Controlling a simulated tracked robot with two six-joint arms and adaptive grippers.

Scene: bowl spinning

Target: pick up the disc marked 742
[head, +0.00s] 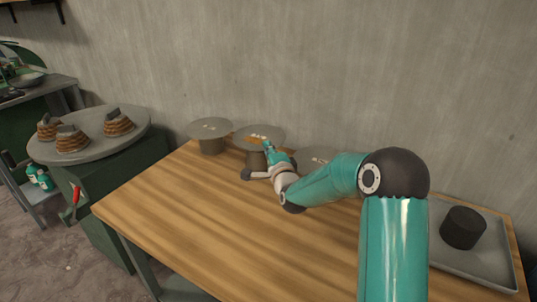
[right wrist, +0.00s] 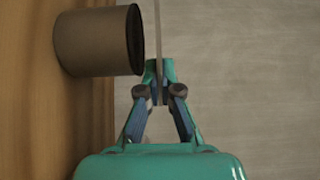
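Three thin grey discs are at the back of the table: a left disc (head: 210,128), a middle disc (head: 262,131) and a right disc (head: 316,153), partly hidden by my right arm. Marks on them are too small to read, so I cannot tell which is 742. My right gripper (head: 268,147) is at the near edge of the middle disc. In the right wrist view its fingers (right wrist: 160,72) are closed on the disc (right wrist: 158,30), seen edge-on. A gap shows between this disc and the dark top of its round stand (right wrist: 100,42). My left gripper is out of view.
The wooden table (head: 215,225) is clear in front. A grey tray (head: 485,262) with a dark cylinder (head: 463,228) is at the right. At the left, a round grey top (head: 95,150) carries brown ringed objects (head: 118,123). A concrete wall stands behind.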

